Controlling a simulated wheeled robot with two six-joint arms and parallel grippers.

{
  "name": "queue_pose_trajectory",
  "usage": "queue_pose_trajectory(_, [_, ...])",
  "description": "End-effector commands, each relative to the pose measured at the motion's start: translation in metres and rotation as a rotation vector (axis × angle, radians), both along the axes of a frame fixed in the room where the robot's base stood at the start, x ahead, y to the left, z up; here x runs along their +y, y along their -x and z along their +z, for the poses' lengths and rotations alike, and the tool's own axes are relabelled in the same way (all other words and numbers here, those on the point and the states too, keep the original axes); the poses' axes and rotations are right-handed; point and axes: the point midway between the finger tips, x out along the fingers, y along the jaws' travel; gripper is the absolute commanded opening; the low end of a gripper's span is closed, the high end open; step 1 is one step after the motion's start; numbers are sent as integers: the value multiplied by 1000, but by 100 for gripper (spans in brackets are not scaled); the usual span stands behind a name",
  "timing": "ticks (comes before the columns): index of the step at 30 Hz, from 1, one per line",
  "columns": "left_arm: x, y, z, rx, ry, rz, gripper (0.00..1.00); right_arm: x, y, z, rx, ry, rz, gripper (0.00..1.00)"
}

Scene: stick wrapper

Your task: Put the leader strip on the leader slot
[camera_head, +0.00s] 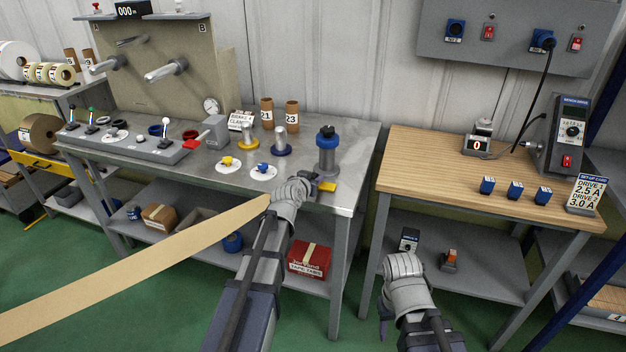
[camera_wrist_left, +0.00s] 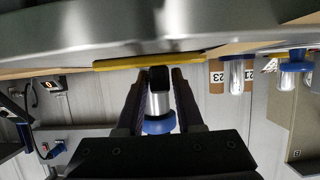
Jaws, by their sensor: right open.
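A long tan strip (camera_head: 150,254), which I take for the leader strip, runs through the air from the lower left up to my left gripper (camera_head: 316,184). Its near end is hidden behind the hand. In the left wrist view the fingers (camera_wrist_left: 158,80) stand close on either side of a small black block; the strip's contact with them is not clear. A yellow piece (camera_head: 329,187) lies at the grey bench's front right corner, beside the fingertips; it shows as a yellow bar in the wrist view (camera_wrist_left: 150,62). No slot opening is visible. My right gripper (camera_head: 384,322) is open and empty, low before the wooden table.
The wooden table (camera_head: 430,155) stands to the right, across a gap. A red box (camera_head: 310,260) sits on the lower shelf.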

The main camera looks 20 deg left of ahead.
Motion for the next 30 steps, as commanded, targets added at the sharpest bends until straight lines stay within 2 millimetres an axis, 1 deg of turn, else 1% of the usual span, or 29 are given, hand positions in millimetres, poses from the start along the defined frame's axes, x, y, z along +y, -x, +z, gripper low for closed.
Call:
queue_pose_trajectory(1, [0, 0, 0, 0, 0, 0, 43, 0, 0, 0, 0, 0, 0, 50])
queue_pose_trajectory(5, [0, 0, 0, 0, 0, 0, 57, 0, 0, 0, 0, 0, 0, 50])
queue_pose_trajectory(13, [0, 0, 1, 0, 0, 0, 57, 0, 0, 1, 0, 0, 0, 50])
queue_pose_trajectory(17, [0, 0, 5, 0, 0, 0, 57, 0, 0, 5, 0, 0, 0, 50])
queue_pose_trajectory(23, [0, 24, 15, 0, -1, 0, 57, 0, 0, 15, 0, 0, 0, 50])
queue_pose_trajectory(26, [1, 42, 23, 0, 1, 0, 57, 0, 0, 23, 0, 0, 0, 50])
queue_pose_trajectory(30, [2, 70, 34, 1, 0, 1, 57, 0, 0, 34, 0, 0, 0, 50])
